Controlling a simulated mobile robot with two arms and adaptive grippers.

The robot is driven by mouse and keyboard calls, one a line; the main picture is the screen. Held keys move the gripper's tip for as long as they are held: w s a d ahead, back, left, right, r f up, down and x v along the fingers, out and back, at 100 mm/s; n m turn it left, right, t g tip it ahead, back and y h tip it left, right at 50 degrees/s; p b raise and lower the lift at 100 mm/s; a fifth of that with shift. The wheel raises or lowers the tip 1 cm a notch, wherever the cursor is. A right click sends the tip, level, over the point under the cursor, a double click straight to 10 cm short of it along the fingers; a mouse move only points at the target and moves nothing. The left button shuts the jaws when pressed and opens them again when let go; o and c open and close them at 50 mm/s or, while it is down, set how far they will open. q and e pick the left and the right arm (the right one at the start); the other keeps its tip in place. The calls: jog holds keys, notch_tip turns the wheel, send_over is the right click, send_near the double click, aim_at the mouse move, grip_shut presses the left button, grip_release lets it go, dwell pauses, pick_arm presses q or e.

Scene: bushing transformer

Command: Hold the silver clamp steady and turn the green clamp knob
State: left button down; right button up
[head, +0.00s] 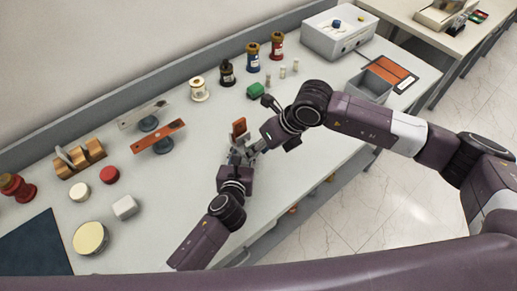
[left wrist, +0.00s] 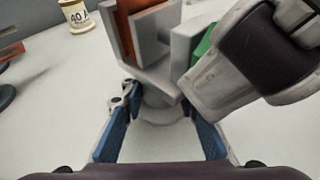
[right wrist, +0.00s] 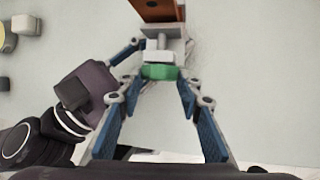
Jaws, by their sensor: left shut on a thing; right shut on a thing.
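The silver clamp (left wrist: 152,48) stands upright on the white table with a copper bar (left wrist: 124,32) in its jaw. My left gripper (left wrist: 160,122) is shut on the clamp's lower part, with a blue pad on each side. The green clamp knob (right wrist: 160,72) is on the clamp's side. My right gripper (right wrist: 158,92) is shut on it, fingers on either side. In the left wrist view the knob (left wrist: 203,45) is partly hidden by the right gripper. In the head view the grippers mostly hide the clamp, and the copper bar (head: 239,127) shows above it.
Several coloured spools, including a blue one (head: 252,57), stand along the back. An orange bar (head: 158,137) and a white block (head: 125,207) lie to the left. A grey bin (head: 371,86) is at the right.

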jog(key=shift+s+a+n+t+h, duration=0.15)
jog(key=shift+t+h, duration=0.25)
jog(key=shift+h, duration=0.2)
jog(key=shift+s+a+n+t+h, duration=0.15)
jog(key=shift+t+h, duration=0.25)
jog(key=shift+h, duration=0.2)
jog(key=o, duration=1.2)
jog(key=shift+c, duration=0.2)
jog(key=shift+w, duration=0.1)
jog(key=shift+d, duration=0.1)
jog(key=v, duration=1.2)
